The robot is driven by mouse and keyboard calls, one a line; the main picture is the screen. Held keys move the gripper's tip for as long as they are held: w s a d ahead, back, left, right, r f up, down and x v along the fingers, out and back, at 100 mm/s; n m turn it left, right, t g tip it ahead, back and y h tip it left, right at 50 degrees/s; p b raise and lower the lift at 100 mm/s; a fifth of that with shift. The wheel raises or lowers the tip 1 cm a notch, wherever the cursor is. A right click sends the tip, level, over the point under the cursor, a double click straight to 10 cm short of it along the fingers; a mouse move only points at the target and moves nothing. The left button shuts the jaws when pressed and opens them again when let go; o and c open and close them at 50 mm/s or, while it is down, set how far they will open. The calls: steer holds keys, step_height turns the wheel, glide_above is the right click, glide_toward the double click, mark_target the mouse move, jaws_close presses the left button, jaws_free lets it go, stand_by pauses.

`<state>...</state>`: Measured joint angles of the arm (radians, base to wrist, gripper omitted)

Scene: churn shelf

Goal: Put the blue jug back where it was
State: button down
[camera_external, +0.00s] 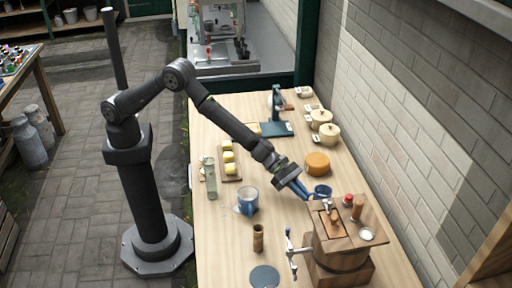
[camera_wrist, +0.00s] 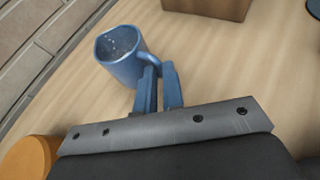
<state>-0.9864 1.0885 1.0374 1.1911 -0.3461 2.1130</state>
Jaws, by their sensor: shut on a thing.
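The blue jug (camera_external: 322,189) is near the right side of the wooden table, behind the churn and partly hidden by its top. In the wrist view the jug (camera_wrist: 120,57) is ahead of my gripper, looks roughly upright, and its handle points toward the fingers. My gripper (camera_external: 309,194) is shut on the jug's handle, with the blue fingers (camera_wrist: 160,76) on either side of it. I cannot tell whether the jug's base touches the table. A second blue vessel, a mug with a pale speckled inside (camera_external: 248,201), stands nearer the left edge.
A brown cup (camera_external: 258,238), a grey-blue disc (camera_external: 264,277) and a butter board (camera_external: 231,175) are leftward. A brick wall bounds the right.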

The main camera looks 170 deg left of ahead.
steer(key=shift+f, duration=0.65)
steer(key=shift+f, duration=0.15)
steer(key=c, duration=1.5)
jaws_free()
steer(key=shift+c, duration=0.2)
steer(key=shift+d+r, duration=0.1)
steer(key=shift+r, duration=0.1)
steer(key=v, duration=1.2)
steer(key=shift+w+f, duration=0.1)
steer(key=shift+w, duration=0.05)
